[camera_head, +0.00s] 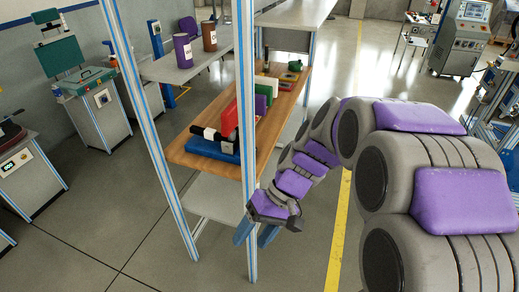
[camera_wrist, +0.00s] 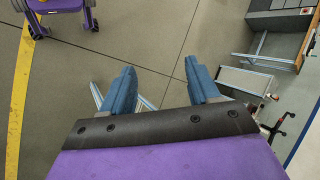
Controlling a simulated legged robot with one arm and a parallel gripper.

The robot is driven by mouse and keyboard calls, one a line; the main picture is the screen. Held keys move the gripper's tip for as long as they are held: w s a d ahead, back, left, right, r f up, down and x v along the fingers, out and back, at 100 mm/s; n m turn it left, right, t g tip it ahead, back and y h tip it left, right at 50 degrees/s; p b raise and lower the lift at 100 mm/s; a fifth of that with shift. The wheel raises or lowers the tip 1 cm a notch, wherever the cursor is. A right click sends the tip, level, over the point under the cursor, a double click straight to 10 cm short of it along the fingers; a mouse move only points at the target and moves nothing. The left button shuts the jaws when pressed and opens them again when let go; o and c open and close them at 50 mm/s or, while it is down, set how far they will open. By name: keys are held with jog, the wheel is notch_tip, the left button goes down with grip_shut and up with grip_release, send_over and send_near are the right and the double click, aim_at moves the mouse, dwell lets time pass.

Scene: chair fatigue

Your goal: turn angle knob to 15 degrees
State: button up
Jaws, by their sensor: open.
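No angle knob can be made out for certain in either view. In the head view, a grey machine with a teal seat and backrest (camera_head: 88,82) stands at the far left, with a small round dial (camera_head: 102,97) on its front, too small to read. My gripper (camera_head: 256,235) hangs low behind the blue-and-white front post, well to the right of that machine. In the wrist view, my gripper (camera_wrist: 160,72) has its two blue fingers spread apart with nothing between them, above the grey floor.
A blue-and-white frame post (camera_head: 246,140) stands close to my gripper. Behind it, a wooden shelf (camera_head: 180,153) holds coloured blocks and tools. Another machine with a green display (camera_head: 17,162) is at the left edge. The floor (camera_head: 120,210) at lower left is clear.

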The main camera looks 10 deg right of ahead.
jog(key=w+d+f+t+y+p, duration=0.2)
jog(key=w+d+y, duration=0.15)
jog(key=w, duration=0.85)
jog(key=w+d+f+t+y+p, duration=0.15)
jog(key=w+y, duration=0.25)
jog(key=w, duration=0.7)
jog(key=w+d+f+t+p, duration=0.1)
jog(key=w+d+f+t, duration=0.25)
jog(key=d, duration=0.25)
jog(key=w+d+f+m+t+p, duration=0.1)
jog(key=w+d+f+t, duration=0.25)
jog(key=d, duration=0.25)
jog(key=w+d+f+t+p, duration=0.1)
jog(key=w+d+f+t, duration=0.2)
jog(key=w+d+f, duration=0.3)
jog(key=x, duration=0.5)
jog(key=r+b+x, duration=0.1)
jog(key=x, duration=0.3)
jog(key=b+x, duration=0.1)
jog(key=x, duration=0.4)
jog(key=shift+s+a+r, duration=0.1)
jog(key=shift+a+r, duration=0.25)
jog(key=shift+a, duration=0.15)
jog(key=shift+w+a+r, duration=0.15)
jog(key=shift+w+a, duration=0.25)
jog(key=shift+a, duration=0.15)
jog(key=shift+c, duration=0.2)
jog(key=c, duration=1)
